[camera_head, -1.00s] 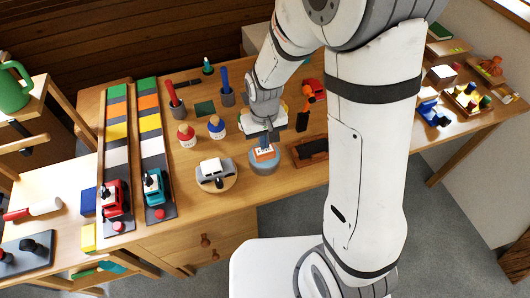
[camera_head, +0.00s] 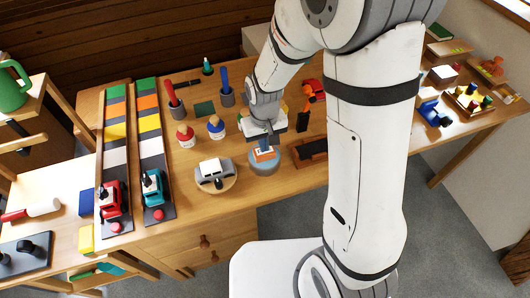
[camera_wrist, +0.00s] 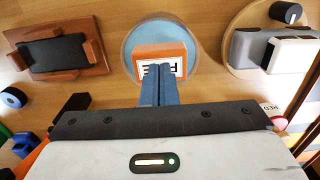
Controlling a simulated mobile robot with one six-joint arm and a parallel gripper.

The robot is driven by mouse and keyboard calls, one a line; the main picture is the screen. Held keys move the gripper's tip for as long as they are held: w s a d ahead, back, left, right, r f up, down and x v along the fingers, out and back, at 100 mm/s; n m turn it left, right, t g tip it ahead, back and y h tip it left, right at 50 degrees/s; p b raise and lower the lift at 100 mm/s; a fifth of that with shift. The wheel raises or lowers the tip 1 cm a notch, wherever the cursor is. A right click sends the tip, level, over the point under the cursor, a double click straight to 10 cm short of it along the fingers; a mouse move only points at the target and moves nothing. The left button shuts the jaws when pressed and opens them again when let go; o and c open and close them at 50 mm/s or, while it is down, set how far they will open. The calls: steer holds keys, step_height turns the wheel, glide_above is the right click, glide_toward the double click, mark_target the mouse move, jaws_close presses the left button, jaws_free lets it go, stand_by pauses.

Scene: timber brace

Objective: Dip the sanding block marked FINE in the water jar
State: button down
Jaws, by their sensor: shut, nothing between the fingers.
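The sanding block (camera_wrist: 147,48) is orange with a white label whose lettering is partly covered by my fingers; an F and a final E show. It sits within the rim of the round water jar (camera_wrist: 131,38), with pale blue water around it in the wrist view. The jar also shows in the head view (camera_head: 264,168). How deep the block sits is hard to tell. My gripper (camera_wrist: 157,70) is shut and empty, its blue-grey fingertips over the label; I cannot tell whether they touch it. In the head view my gripper (camera_head: 265,145) points down at the jar.
A brown wooden holder with a dark block (camera_wrist: 53,54) stands left of the jar in the wrist view. A round board with grey and white blocks (camera_wrist: 257,50) stands right. Bare tabletop (camera_head: 205,225) lies in front.

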steer(key=shift+r, duration=0.1)
steer(key=shift+r+p, duration=2.55)
steer(key=shift+r, duration=0.85)
steer(key=s+d+r+m+t, duration=0.1)
steer(key=s+d+r, duration=0.5)
steer(key=r, duration=0.2)
steer(key=s+d+r+m+t, duration=0.2)
steer(key=s+d+r, duration=0.4)
steer(key=r, duration=0.2)
steer(key=shift+s+d+r, duration=0.25)
steer(key=shift+d+r, duration=0.05)
steer(key=shift+r, duration=0.1)
steer(key=c, duration=2.1)
jaws_free()
steer(key=shift+c, duration=0.2)
